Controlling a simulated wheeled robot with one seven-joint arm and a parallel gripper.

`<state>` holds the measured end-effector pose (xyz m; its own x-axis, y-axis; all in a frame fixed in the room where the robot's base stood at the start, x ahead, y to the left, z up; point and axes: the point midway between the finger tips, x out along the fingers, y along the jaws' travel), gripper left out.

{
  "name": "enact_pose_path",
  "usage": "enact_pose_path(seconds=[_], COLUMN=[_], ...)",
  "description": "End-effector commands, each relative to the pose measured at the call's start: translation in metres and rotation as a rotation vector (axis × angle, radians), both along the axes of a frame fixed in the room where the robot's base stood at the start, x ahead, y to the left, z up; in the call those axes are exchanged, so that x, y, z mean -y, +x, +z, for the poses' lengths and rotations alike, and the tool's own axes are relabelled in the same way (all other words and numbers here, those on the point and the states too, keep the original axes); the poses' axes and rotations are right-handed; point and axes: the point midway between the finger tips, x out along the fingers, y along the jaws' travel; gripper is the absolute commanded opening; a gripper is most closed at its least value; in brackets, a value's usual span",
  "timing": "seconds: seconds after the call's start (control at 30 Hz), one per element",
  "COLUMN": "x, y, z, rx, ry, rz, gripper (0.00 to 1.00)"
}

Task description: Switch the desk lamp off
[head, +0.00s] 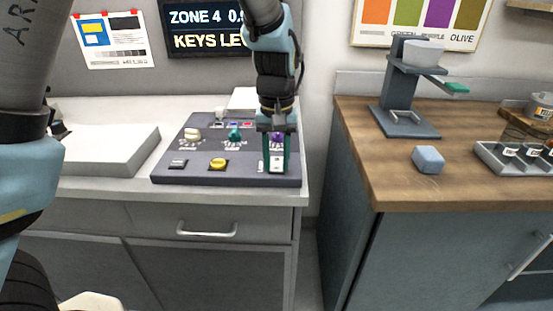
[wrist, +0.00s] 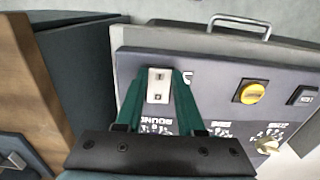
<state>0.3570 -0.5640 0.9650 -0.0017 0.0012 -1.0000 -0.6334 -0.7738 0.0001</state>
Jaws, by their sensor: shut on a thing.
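A dark control panel (head: 205,174) lies on the grey counter at the left. A white rocker switch (head: 277,164) is at its front right corner; in the wrist view the white switch (wrist: 158,85) has two dark marks. My gripper (head: 276,168) points down over that corner, its green fingers closed on the two sides of the switch. In the wrist view the fingertips (wrist: 159,76) flank it. I see no desk lamp in either view.
A wooden counter (head: 400,187) across a gap holds a grey stand (head: 405,122), a blue block (head: 428,159) and a tray (head: 487,158).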

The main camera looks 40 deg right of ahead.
Motion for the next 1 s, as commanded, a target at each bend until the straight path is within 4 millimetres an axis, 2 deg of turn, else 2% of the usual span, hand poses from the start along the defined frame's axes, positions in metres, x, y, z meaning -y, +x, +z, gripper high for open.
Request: enact_pose_path(seconds=[0.4,0.8,0.83,1.0], x=[0.0051,0.0057,0.0058,0.0056], y=[0.007,0.007,0.007,0.0069], z=[0.0062,0.0038,0.0038,0.0038], rx=[-0.177,-0.199,-0.199,-0.199], ry=[0.147,0.163,0.163,0.163], rz=[0.002,0.0,0.0,0.0], gripper=[0.0,0.0,0.41,0.6])
